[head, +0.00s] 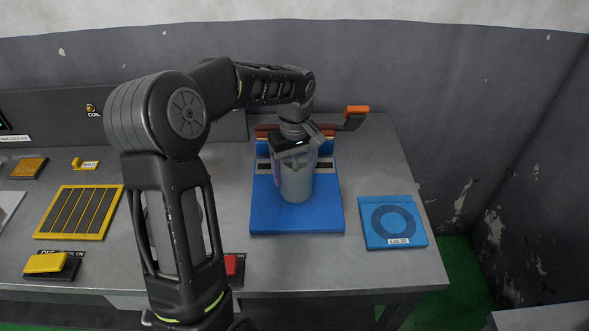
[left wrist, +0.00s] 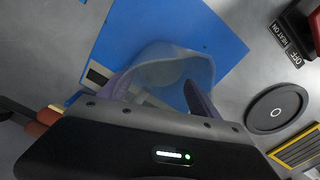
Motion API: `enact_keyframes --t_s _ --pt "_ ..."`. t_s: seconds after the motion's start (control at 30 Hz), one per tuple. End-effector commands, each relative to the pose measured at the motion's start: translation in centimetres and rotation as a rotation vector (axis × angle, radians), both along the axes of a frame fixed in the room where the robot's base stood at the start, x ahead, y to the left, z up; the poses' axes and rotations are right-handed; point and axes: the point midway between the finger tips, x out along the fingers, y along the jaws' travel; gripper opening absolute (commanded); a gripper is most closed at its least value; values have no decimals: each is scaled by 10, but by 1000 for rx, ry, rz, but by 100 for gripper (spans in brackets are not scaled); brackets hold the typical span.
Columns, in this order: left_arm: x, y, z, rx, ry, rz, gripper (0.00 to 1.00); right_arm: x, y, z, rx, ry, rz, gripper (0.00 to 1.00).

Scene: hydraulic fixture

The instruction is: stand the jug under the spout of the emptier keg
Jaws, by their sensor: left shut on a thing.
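A grey, translucent, open-topped vessel (head: 297,186), which I take for the jug, is upright over the blue fixture base (head: 262,215). Whether it rests on the base or hangs just above it, I cannot tell. My left gripper (head: 292,160) comes from above and is shut on the vessel. In the left wrist view its fingers (left wrist: 158,92) lie on either side of the vessel's wall (left wrist: 172,60), over the blue base (left wrist: 225,25). No keg or spout can be made out clearly. My right gripper is not in view.
A blue pad with a ring (head: 393,222) lies to the right. A yellow-framed slatted pad (head: 80,212) and a yellow rocker switch (head: 46,263) are at left. My arm partly hides a grey cylinder (head: 158,225). An orange-tipped lever (head: 356,110) stands behind the base.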

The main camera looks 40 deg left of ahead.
Motion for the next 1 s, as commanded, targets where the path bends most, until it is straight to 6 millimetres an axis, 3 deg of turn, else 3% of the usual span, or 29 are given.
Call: enact_keyframes --t_s 0.23,0.27,0.5,0.77,1.0 --pt "0 0 -4 0 0 0 28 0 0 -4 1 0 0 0" --pt "0 0 -4 0 0 0 73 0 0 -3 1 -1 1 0" --pt "0 0 -3 0 0 0 92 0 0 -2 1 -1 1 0" --pt "0 0 -2 0 0 0 94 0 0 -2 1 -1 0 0" --pt "1 1 13 2 -2 1 94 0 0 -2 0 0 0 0"
